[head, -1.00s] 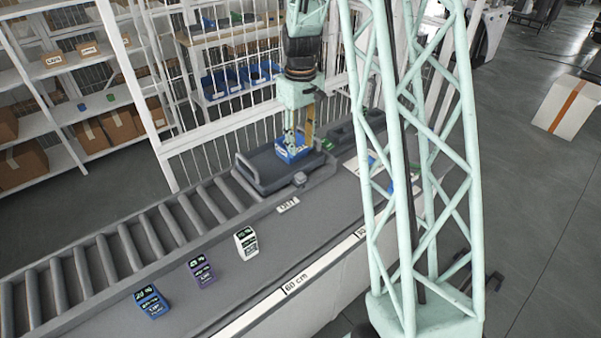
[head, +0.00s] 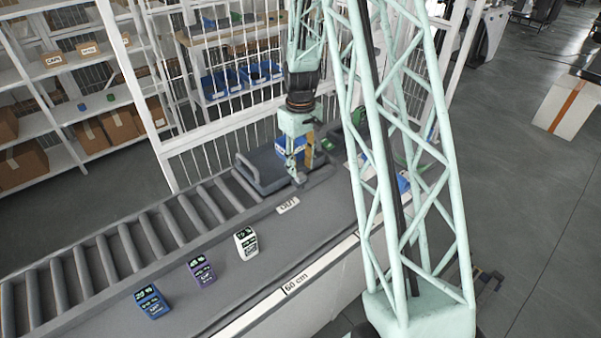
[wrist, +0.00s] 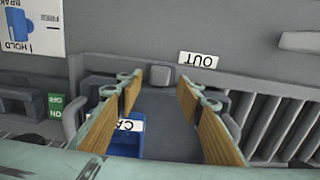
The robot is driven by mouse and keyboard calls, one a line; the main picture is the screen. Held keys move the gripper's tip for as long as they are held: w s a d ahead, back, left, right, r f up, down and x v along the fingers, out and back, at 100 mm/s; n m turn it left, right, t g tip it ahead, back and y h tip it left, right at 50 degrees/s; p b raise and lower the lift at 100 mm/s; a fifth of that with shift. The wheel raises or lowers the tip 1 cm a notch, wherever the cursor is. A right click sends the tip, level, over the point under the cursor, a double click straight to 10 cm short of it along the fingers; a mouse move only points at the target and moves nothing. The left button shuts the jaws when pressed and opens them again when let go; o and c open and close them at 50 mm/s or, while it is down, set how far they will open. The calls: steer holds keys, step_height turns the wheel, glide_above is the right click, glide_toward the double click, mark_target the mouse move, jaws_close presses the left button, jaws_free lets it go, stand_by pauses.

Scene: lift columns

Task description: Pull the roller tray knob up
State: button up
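The roller tray knob (wrist: 160,76) is a small grey block at the edge of the dark grey roller tray (wrist: 172,108). In the wrist view it shows between and just beyond my fingertips. My gripper (wrist: 159,85) is open, with wood-coloured pads on both sides and nothing held. The tray (head: 262,168) lies on the rollers. I cannot tell how far above the knob the fingertips are.
A white OUT label (wrist: 198,60) is beside the knob. A green ON/OFF switch (wrist: 56,105) is to the left. Blue, purple and white boxes (head: 246,242) stand farther along the belt.

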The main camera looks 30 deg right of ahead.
mark_target(301, 175)
steer(key=shift+f, duration=1.8)
steer(key=shift+c, duration=0.7)
steer(key=c, duration=1)
steer(key=shift+w+r, duration=0.1)
steer(key=shift+r, duration=1)
steer(key=o, duration=1)
steer(key=shift+r, duration=0.15)
steer(key=shift+o, duration=0.7)
